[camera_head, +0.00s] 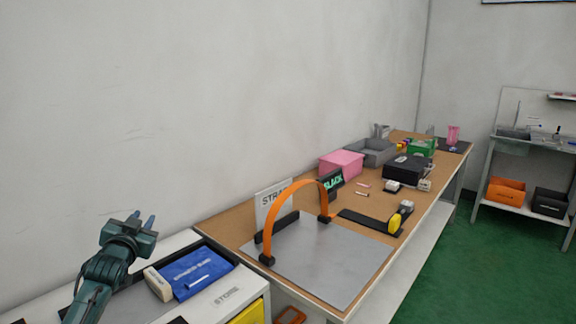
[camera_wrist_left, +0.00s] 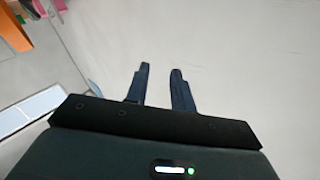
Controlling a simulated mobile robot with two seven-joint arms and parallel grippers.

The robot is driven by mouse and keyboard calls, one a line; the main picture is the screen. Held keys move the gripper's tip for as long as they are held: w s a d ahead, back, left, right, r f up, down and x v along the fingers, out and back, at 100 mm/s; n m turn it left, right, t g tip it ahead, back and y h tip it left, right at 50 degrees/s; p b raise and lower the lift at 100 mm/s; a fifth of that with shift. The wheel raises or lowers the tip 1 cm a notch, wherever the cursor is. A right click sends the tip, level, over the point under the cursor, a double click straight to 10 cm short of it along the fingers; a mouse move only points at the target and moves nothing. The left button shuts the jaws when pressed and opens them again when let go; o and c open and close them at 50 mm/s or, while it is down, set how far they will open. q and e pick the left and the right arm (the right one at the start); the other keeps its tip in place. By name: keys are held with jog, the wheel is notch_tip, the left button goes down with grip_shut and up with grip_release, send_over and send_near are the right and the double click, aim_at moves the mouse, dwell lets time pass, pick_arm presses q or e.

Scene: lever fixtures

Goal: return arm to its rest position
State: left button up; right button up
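My left gripper (camera_head: 144,220) is raised at the lower left of the head view, above the white cabinet and close to the wall. Its two dark blue fingers point up and stand a little apart, with nothing between them. In the left wrist view the fingers (camera_wrist_left: 160,85) also show apart and empty against the pale wall. My right gripper is in neither view.
A cabinet marked STORE (camera_head: 228,297) carries a blue pouch (camera_head: 195,272). To its right, a long bench holds a grey mat (camera_head: 320,262) with an orange arch (camera_head: 297,186), a yellow-ended lever (camera_head: 394,226), a pink box (camera_head: 341,163) and a black case (camera_head: 406,168).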

pick_arm(q)
jog(key=s+d+f+g+h, duration=0.2)
jog(key=s+d+f, duration=0.4)
jog(key=s+f, duration=0.3)
jog(key=s+d+f+g+h, duration=0.1)
jog(key=s+d+f+g, duration=0.1)
jog(key=s+d+f, duration=0.7)
jog(key=s+d+f+g, duration=0.1)
jog(key=s+d+f, duration=0.1)
jog(key=s, duration=0.5)
jog(key=s+d+f+g+h, duration=0.1)
jog(key=s+d+f, duration=0.1)
jog(key=s+f, duration=0.2)
jog(key=s+d+f+g+h, duration=0.1)
jog(key=s+d+f, duration=0.1)
jog(key=s, duration=0.8)
jog(key=shift+s+d+f, duration=0.2)
jog(key=shift+s+f, duration=0.15)
jog(key=shift+f, duration=0.15)
